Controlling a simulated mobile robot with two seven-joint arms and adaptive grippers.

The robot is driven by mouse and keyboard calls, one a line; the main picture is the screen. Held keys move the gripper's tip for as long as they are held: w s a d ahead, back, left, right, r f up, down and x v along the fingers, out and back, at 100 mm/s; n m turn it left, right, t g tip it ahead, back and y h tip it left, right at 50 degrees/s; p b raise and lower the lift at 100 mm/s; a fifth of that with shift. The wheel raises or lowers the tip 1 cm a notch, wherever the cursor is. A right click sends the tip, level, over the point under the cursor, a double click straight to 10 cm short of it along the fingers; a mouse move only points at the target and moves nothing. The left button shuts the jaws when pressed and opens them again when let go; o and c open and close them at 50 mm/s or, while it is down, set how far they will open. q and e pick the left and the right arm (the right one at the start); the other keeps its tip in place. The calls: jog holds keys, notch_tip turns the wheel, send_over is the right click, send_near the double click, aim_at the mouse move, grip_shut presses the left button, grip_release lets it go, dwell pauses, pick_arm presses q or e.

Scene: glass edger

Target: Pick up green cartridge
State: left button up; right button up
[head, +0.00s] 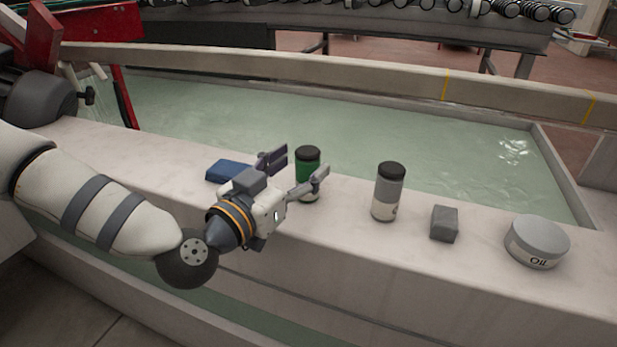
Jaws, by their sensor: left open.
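The green cartridge (308,162) has a black lid and stands upright on the pale stone ledge. My left gripper (306,167) is open, with one finger behind and left of the cartridge and the other in front of it to the right. The front finger hides part of the cartridge's lower body. The cartridge appears to be between or just beyond the fingertips; I cannot tell whether either finger touches it. My right gripper is not in view.
On the ledge (480,291), a blue block (229,171) lies left of the gripper. A grey cartridge (388,192), a small grey block (444,223) and a round oil tin (537,243) stand to the right. A water basin (420,150) lies behind.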

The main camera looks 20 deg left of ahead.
aim_at(301, 166)
pick_arm(q)
jog(key=x, duration=0.3)
jog(key=shift+f, duration=0.2)
jog(key=c, duration=1.4)
jog(key=shift+r, duration=0.1)
